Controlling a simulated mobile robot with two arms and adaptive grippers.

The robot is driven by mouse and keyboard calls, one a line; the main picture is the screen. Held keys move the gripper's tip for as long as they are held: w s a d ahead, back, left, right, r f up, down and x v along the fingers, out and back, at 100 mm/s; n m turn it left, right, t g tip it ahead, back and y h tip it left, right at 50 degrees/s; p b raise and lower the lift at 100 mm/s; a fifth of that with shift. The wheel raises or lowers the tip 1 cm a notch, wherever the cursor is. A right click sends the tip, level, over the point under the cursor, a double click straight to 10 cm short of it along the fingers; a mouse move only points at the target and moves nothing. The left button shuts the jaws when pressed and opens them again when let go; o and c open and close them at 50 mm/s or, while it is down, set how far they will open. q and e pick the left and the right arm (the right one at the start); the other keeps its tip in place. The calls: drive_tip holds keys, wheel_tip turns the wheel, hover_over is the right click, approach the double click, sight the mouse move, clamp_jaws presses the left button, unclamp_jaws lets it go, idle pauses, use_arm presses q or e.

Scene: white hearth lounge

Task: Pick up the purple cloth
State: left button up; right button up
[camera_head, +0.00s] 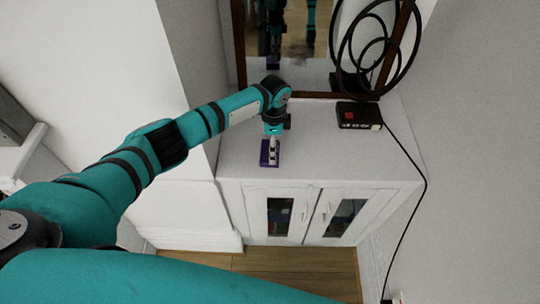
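The purple cloth (264,159) is a small dark purple patch on the left part of the white cabinet top, near its front edge. My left arm reaches in from the left, and its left gripper (271,157) points down right over the cloth. The pale fingers cover the middle of the cloth, so purple shows around them. The fingers look close together, but they are too small to tell whether they touch the cloth or pinch it. My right gripper is out of view.
The white cabinet (330,165) has two glass-paned doors. A dark box with a red mark (359,115) stands toward the right, near a coiled black cable (352,50). A brown-framed mirror (285,75) stands at the back. A white wall (135,60) is at left.

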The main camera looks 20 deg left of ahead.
use_arm(q)
drive_tip(key=f+b, duration=0.2)
drive_tip(key=f, duration=0.1)
drive_tip(key=f+b, duration=0.1)
drive_tip(key=shift+a+f+b, duration=0.3)
drive_tip(key=shift+a, duration=0.1)
drive_tip(key=shift+r, duration=0.1)
drive_tip(key=c, duration=0.9)
drive_tip(key=shift+r, duration=0.45)
wheel_tip(320, 180, up, 3)
drive_tip(key=shift+w+f+b, duration=0.1)
drive_tip(key=shift+f+b, duration=0.1)
drive_tip(key=shift+b, duration=0.35)
drive_tip(key=s+d+r+b, duration=0.1)
drive_tip(key=s+d, duration=0.1)
drive_tip(key=s, duration=1.4)
drive_tip(key=shift+d+r, duration=0.25)
drive_tip(key=shift+d, duration=0.1)
